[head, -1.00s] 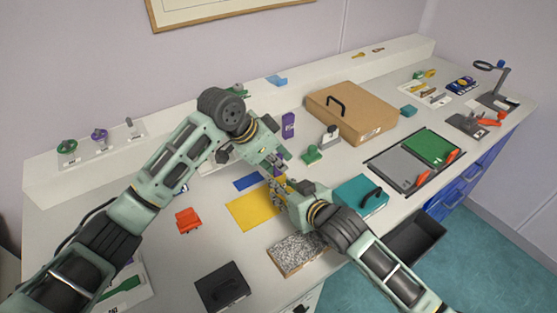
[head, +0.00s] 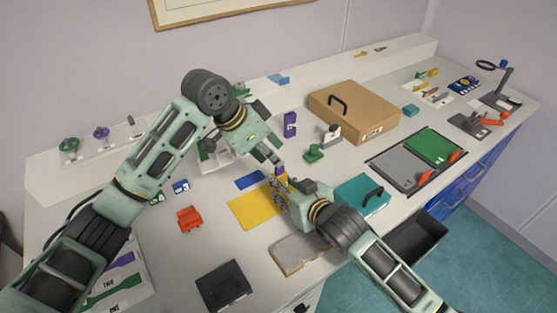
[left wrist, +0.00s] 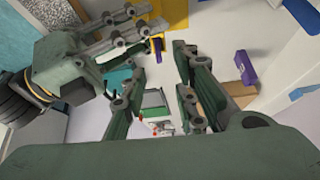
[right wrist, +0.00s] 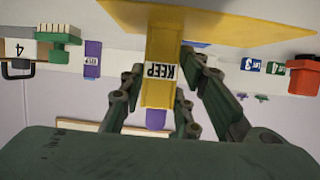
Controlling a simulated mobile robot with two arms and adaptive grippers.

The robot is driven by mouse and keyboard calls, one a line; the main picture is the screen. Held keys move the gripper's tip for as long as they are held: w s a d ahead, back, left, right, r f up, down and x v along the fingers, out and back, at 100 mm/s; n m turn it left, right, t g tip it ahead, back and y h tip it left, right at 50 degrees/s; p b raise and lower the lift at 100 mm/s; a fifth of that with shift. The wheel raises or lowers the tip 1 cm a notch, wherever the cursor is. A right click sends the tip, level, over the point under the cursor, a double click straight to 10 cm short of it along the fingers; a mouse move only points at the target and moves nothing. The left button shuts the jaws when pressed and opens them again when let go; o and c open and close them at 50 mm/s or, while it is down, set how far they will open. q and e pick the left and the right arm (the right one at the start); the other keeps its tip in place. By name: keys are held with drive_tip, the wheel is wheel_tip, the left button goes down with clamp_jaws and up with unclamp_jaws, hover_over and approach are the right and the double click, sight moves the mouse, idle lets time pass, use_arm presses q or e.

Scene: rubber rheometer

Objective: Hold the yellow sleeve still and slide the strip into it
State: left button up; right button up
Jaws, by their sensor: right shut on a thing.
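The yellow sleeve (right wrist: 158,50), with a "KEEP" label, is between the fingers of my right gripper (head: 284,190), which is shut on it. A purple strip end (right wrist: 155,118) sticks out of the sleeve's end in the right wrist view; the rest of the strip is hidden. In the left wrist view the sleeve (left wrist: 157,32) shows with a purple tip (left wrist: 157,45) beyond my fingers. In the head view the purple tip (head: 279,168) is just above my right fingers. My left gripper (head: 270,157) is open and empty, close to the strip end but apart.
A yellow sheet (head: 250,212) and a blue patch (head: 250,181) lie on the table. A labelled purple block (head: 290,124) stands behind. A red-orange piece (head: 189,219), a black case (head: 222,288), a teal box (head: 361,194) and a cardboard box (head: 356,112) surround the grippers.

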use_arm(q)
drive_tip(key=v, duration=0.7)
use_arm(e)
drive_tip(key=o, duration=1.2)
drive_tip(key=shift+o, duration=0.2)
